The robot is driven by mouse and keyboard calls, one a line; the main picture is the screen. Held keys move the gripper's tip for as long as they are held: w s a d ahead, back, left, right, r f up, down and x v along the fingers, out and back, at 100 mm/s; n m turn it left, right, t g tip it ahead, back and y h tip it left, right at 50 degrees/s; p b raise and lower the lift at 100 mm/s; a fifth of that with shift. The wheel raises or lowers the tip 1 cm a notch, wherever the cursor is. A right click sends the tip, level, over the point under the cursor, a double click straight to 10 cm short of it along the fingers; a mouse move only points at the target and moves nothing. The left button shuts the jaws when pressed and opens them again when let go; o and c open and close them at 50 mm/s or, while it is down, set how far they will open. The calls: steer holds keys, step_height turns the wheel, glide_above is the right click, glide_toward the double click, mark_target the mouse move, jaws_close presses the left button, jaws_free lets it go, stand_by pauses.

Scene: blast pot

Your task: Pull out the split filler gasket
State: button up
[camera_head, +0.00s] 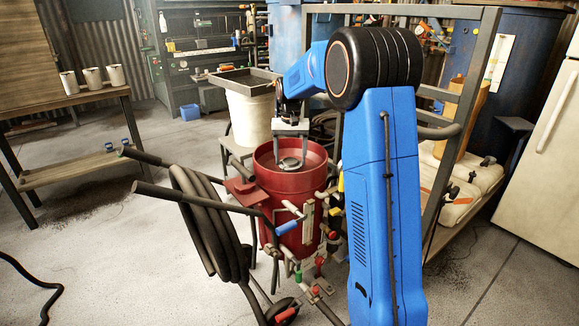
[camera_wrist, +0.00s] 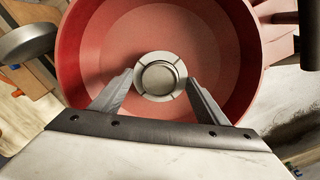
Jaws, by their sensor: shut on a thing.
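The red blast pot (camera_head: 262,170) stands open at the top in front of my arm. In the wrist view its red inside wall (camera_wrist: 225,30) surrounds a pale ring with several dark splits, the filler gasket (camera_wrist: 150,57), around a grey round centre (camera_wrist: 160,77). My gripper (camera_head: 290,156) points down into the pot mouth. In the wrist view its two fingers (camera_wrist: 160,80) reach to opposite sides of the gasket and are shut on it. The fingertips' exact contact is hard to see. Whether the gasket is clear of its seat cannot be told.
Black handles (camera_head: 190,200) and a coiled hose (camera_head: 205,225) stick out left of the pot. Valves and fittings crowd its front. A white bucket with a dark tray (camera_head: 245,80) stands behind. A wooden bench (camera_head: 75,100) with cups is at left; open floor lies between.

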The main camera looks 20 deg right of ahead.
steer(key=shift+r, duration=0.55)
stand_by(0.4)
steer(key=shift+r, duration=2.4)
